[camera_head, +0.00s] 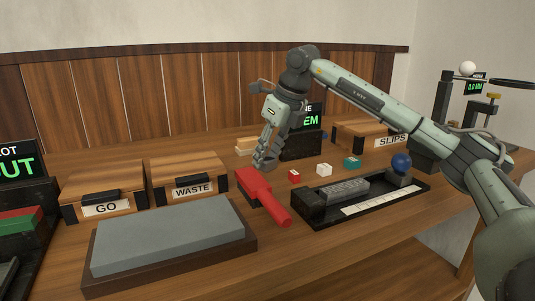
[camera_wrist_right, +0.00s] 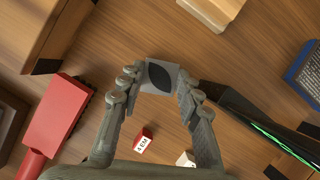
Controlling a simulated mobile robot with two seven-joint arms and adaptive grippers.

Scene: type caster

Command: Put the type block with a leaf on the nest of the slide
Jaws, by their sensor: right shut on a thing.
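My right gripper (camera_head: 265,158) is above the table behind the red-handled tool. In the right wrist view it is shut on a grey type block (camera_wrist_right: 161,77) whose face bears a black leaf. The block sits between the fingertips, with wooden table seen around it. In the head view the fingers mostly hide the block. A black tray-like slide (camera_head: 375,206) lies to the right, with a grey metal bar, a pale scale strip and a blue ball knob (camera_head: 401,162). I cannot make out its nest clearly. My left gripper is not in view.
Small red (camera_head: 294,177), white (camera_head: 323,170) and teal (camera_head: 351,163) blocks stand between gripper and slide. A red tool (camera_head: 262,196) lies left of the slide. A grey stone slab (camera_head: 165,238) is in front.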

